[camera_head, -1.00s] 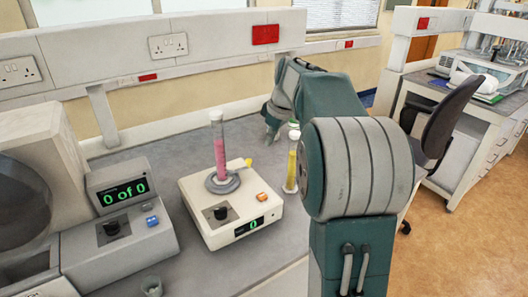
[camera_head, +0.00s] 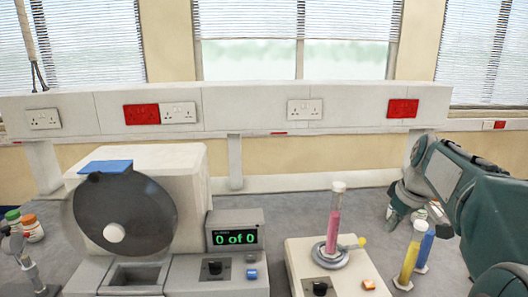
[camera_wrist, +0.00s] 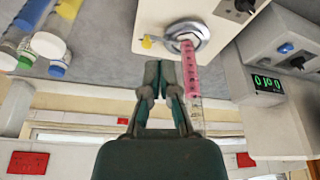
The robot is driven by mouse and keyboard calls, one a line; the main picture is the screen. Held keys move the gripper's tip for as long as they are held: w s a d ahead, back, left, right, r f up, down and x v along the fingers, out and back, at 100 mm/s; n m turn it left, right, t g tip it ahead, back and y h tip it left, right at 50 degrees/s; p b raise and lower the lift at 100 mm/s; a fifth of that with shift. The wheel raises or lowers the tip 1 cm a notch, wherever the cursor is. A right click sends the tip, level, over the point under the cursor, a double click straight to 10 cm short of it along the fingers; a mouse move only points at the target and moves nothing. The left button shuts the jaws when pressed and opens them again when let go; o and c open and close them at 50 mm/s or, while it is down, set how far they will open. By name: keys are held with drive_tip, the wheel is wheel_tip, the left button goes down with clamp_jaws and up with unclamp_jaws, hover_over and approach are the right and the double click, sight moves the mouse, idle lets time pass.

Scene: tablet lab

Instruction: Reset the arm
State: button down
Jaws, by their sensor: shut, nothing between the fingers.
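My arm reaches in from the right edge of the head view, and my gripper (camera_head: 390,212) hangs over the back of the bench, left of the arm. In the wrist view my gripper (camera_wrist: 162,68) has its fingers together with nothing between them. A clear tube with pink liquid (camera_head: 333,225) stands upright on a white device (camera_head: 302,262). In the wrist view the pink tube (camera_wrist: 189,72) appears just right of the fingertips; I cannot tell how far apart they are in depth.
A yellow cylinder (camera_head: 411,258) and a blue cylinder (camera_head: 426,248) stand right of the device, close to my arm. A machine with a dark round cover (camera_head: 125,210) and a display (camera_head: 235,238) reading "0 of 0" stand left. Small capped bottles (camera_head: 32,228) are at far left.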

drive_tip(key=s+a+m+t+h, duration=0.1)
drive_tip(key=s+a+m, duration=0.1)
drive_tip(key=s+a, duration=1.05)
drive_tip(key=s+a+f+m+t, duration=0.1)
drive_tip(key=s+a+f, duration=0.3)
drive_tip(key=s, duration=0.6)
wheel_tip(320, 180, down, 2)
drive_tip(key=shift+s+a+f+m, duration=0.15)
drive_tip(key=shift+s+f+m, duration=0.05)
drive_tip(key=shift+m, duration=0.4)
drive_tip(key=shift+d, duration=0.2)
